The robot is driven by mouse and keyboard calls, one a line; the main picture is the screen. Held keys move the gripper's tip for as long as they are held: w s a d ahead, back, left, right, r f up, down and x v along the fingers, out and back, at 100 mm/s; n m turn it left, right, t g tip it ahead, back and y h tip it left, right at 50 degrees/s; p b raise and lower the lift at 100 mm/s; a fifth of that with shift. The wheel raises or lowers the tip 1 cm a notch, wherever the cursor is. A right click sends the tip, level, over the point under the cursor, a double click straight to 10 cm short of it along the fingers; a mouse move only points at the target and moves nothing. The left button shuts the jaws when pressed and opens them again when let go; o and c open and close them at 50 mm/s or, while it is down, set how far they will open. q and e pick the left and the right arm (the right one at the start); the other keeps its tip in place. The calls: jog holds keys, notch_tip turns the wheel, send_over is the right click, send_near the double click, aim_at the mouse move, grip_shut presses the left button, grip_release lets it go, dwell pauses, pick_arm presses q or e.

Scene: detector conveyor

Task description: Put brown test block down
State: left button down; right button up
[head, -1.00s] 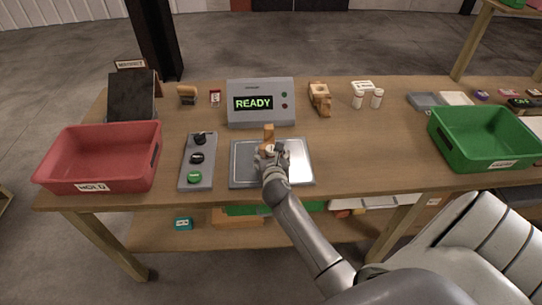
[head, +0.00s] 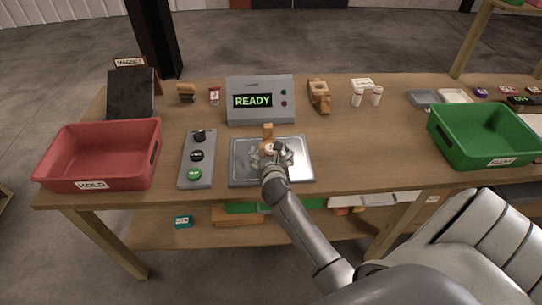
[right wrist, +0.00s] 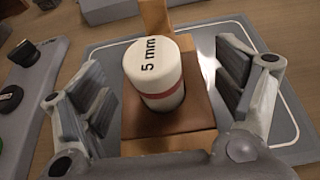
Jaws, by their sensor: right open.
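The brown test block (right wrist: 185,125) sits on the metal plate (head: 300,172) in front of the display box. A white cylinder marked "5 mm" with a red band (right wrist: 158,78) is on it, and a lighter tan upright part (head: 268,131) rises behind. My right gripper (head: 271,153) is open, with its fingers on either side of the block. In the right wrist view a gap shows between each finger pad and the block. The gripper hides much of the block in the head view. My left gripper is not in view.
The grey display box (head: 261,119) reads READY. A button panel (head: 184,172) is left of the plate, with a red HOLD bin (head: 98,186) farther left. A green bin (head: 470,152) is at the right. The table between plate and green bin is clear.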

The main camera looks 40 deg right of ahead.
jog(key=shift+s+a+r, duration=0.1)
jog(key=shift+s+a, duration=0.05)
jog(key=shift+s, duration=0.05)
jog(key=v, duration=1.1)
jog(key=shift+s+r+b, duration=0.15)
jog(key=shift+s+b, duration=0.05)
jog(key=shift+b, duration=0.1)
jog(key=shift+a, duration=0.15)
